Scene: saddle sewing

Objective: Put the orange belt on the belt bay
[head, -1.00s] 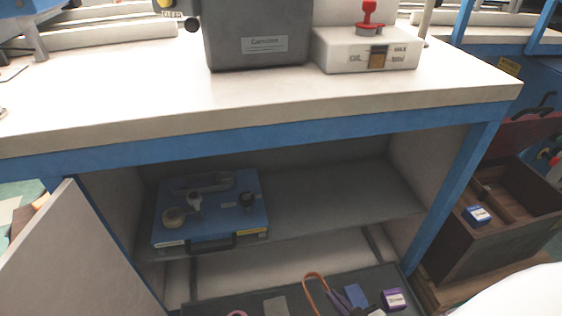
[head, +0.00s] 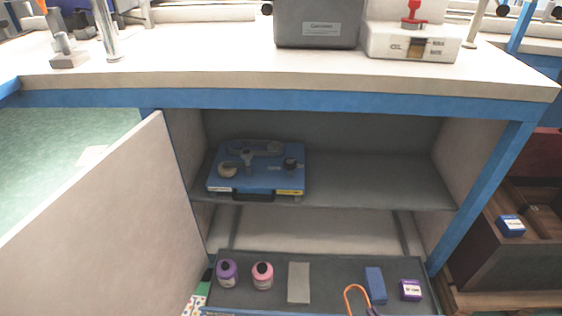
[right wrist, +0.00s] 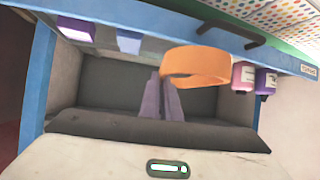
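The orange belt (head: 355,291) is a thin loop at the bottom of the head view, in front of the lower tray. In the right wrist view the belt (right wrist: 196,66) is a wide orange band at the fingertips. My right gripper (right wrist: 160,82) has its purple-grey fingers close together on the belt's end. In the head view only a little of this gripper (head: 373,311) shows at the bottom edge. No marked belt bay can be made out; I cannot tell which spot it is. My left gripper is out of view.
The lower tray (head: 335,268) holds a purple bottle (head: 227,274), a pink bottle (head: 262,276), a grey slab (head: 299,282), a blue block (head: 375,285) and a purple box (head: 410,290). A blue case (head: 257,168) sits on the shelf above. An open door (head: 100,230) stands at left.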

